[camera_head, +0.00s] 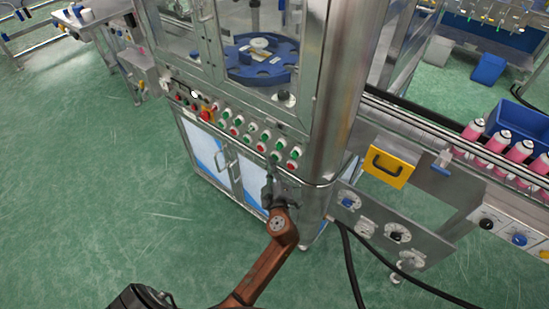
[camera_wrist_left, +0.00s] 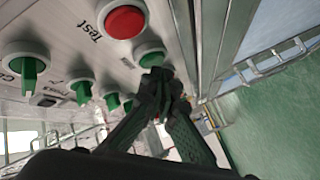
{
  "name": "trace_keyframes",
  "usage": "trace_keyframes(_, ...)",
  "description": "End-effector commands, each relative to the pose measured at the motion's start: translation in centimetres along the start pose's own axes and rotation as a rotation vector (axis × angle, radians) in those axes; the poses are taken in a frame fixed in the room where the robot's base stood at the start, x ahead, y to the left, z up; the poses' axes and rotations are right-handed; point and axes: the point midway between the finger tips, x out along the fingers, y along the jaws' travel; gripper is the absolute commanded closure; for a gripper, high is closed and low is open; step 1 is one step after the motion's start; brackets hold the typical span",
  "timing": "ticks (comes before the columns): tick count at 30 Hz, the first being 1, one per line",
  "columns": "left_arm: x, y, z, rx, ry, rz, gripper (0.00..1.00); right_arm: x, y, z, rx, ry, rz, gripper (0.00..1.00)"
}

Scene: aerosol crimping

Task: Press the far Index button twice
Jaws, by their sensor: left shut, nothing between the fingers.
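The machine's control panel (camera_head: 237,131) carries rows of red and green buttons and knobs; I cannot read an Index label in either view. My left gripper (camera_head: 271,170) is shut and empty at the panel's right end, just below a green button (camera_head: 275,157). In the left wrist view, the shut fingertips (camera_wrist_left: 163,84) overlap the lower part of a green button (camera_wrist_left: 149,53); I cannot tell whether they touch it. A red button (camera_wrist_left: 125,22) labelled Test and a green knob (camera_wrist_left: 28,65) are beside it. My right gripper is not in view.
A rounded steel post (camera_head: 337,100) stands right of the panel. Cabinet doors with handles (camera_head: 226,160) are below it. The green floor at left is clear.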

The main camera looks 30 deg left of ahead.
Motion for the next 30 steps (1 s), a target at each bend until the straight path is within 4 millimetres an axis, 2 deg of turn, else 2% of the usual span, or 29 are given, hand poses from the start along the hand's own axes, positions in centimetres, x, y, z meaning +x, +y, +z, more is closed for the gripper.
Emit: trace_keyframes(30,0.58,0.41,0.39,0.0,0.001,0.0,1.0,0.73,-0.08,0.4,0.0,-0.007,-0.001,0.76)
